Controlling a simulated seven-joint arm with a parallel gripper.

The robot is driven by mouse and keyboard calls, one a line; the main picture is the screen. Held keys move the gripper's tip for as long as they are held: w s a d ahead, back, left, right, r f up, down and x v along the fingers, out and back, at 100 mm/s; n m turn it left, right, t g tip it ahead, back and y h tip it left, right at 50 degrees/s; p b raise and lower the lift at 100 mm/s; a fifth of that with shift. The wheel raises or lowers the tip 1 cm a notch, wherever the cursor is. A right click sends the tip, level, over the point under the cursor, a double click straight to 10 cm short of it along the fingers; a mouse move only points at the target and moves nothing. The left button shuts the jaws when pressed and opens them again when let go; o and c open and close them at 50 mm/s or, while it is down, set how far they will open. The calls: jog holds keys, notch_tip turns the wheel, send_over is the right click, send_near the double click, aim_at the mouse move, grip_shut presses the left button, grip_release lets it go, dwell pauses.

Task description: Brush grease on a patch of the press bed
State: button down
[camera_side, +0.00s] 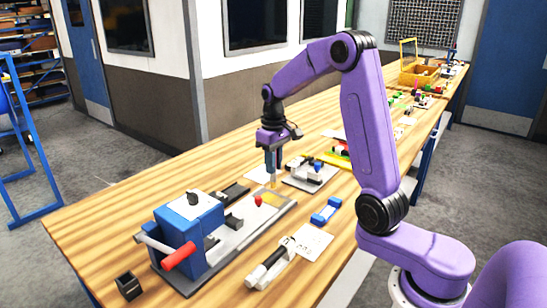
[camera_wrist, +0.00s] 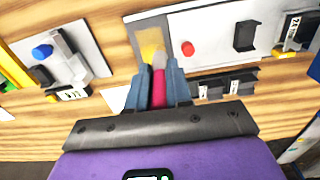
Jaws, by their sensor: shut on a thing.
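My gripper (camera_side: 273,168) points down over the far end of the grey press bed (camera_side: 228,246). In the wrist view my gripper (camera_wrist: 158,70) is shut on a brush with a pink handle (camera_wrist: 158,92) and pale bristles (camera_wrist: 158,60). The brush tip (camera_side: 273,183) is at the yellow patch (camera_side: 269,198) on the bed, which also shows in the wrist view (camera_wrist: 151,42). I cannot tell whether the bristles touch it. The blue press (camera_side: 190,232) with a red handle stands at the bed's near end.
A red knob (camera_side: 258,200) stands on the bed close to the patch. A blue dumbbell-shaped piece (camera_side: 326,210) and a white fixture (camera_side: 270,264) lie to the right. A grey plate with parts (camera_side: 310,173) lies beyond.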

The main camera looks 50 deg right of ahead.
aim_at(274, 177)
jog(key=shift+f, duration=2)
jog(key=shift+d+f, duration=0.35)
jog(key=shift+f, duration=0.25)
jog(key=shift+d+f, duration=0.3)
jog(key=shift+f, duration=0.25)
jog(key=shift+d, duration=1.35)
jog(key=shift+a, duration=1.95)
jog(key=shift+r, duration=4)
